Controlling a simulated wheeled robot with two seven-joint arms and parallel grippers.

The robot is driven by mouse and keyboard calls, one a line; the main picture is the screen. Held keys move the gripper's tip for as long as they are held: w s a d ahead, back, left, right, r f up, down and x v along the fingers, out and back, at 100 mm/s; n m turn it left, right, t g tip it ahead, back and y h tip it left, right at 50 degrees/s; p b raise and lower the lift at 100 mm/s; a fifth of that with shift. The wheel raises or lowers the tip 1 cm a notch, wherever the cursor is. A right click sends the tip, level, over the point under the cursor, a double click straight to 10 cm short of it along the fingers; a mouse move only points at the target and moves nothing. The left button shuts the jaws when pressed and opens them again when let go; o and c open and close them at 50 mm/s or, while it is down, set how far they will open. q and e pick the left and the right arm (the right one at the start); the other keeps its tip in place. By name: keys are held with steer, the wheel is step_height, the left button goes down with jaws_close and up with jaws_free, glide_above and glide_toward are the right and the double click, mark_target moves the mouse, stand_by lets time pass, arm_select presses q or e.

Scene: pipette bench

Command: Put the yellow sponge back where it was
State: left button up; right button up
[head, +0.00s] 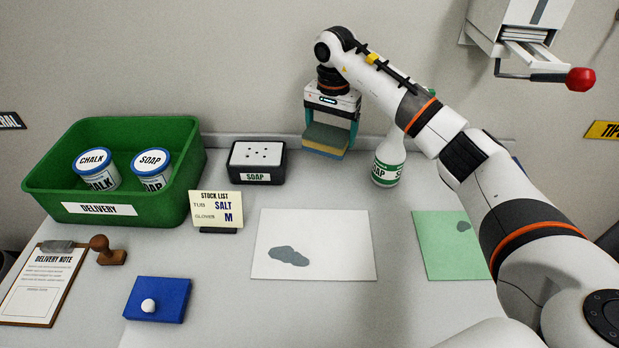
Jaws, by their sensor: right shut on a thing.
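The yellow sponge (325,139), with a darker green-grey layer on top, is held between the fingers of my right gripper (329,125). The gripper points down near the back of the bench, between the black soap dish and the white spray bottle. Whether the sponge touches the bench is hard to tell. My right arm comes in from the right and passes over the bottle. My left gripper is not in view.
A SOAP dish (281,163) stands left of the sponge, a white bottle (389,161) right of it. In front lie a white sheet (340,240) and a green sheet (440,245), both stained. A green DELIVERY crate (180,206) with two tubs and a stock list card (217,210) stand left.

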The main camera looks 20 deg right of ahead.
mark_target(328, 172)
step_height(328, 172, down, 10)
steer(key=shift+r, duration=0.15)
steer(key=o, duration=1)
steer(key=shift+o, duration=0.2)
steer(key=shift+r+p, duration=0.1)
steer(key=shift+p, duration=0.25)
step_height(328, 172, up, 12)
steer(key=shift+r+b, duration=0.1)
steer(key=shift+b, duration=0.35)
